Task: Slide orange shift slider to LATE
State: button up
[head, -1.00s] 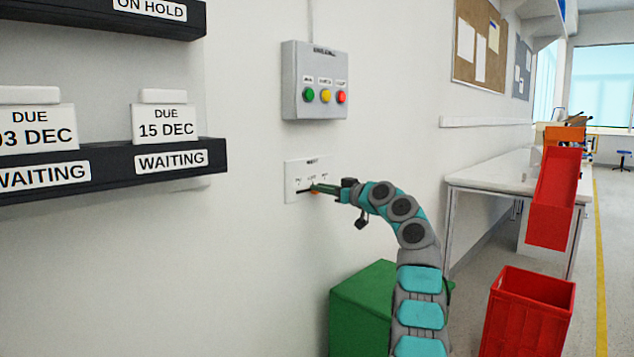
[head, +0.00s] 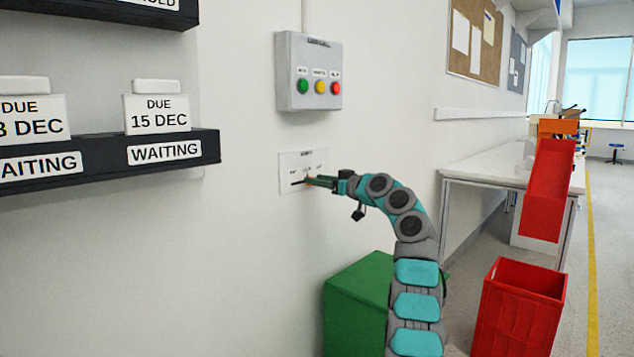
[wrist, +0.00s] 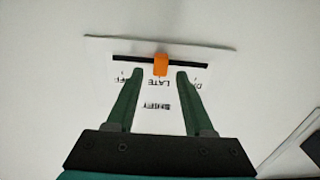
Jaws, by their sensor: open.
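The white switch plate (head: 289,163) is on the wall, with a dark horizontal slot. The orange shift slider (wrist: 161,64) sits in this slot in the wrist view, in line with the LATE label (wrist: 159,84). The labels appear upside down there. The slider is only a small orange patch in the head view (head: 308,181), partly hidden by my gripper. My gripper (wrist: 159,73) is open, with one green finger on each side of the slider and a gap visible on both sides. It also shows at the plate in the head view (head: 309,181).
A grey box with green, yellow and red buttons (head: 308,74) is on the wall above the plate. A dark label shelf (head: 75,168) juts out at left. A green box (head: 362,290) and a red crate (head: 522,310) stand below and right.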

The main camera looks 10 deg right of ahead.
jog(key=b+v, duration=0.1)
jog(key=v, duration=0.6)
jog(key=shift+b, duration=0.3)
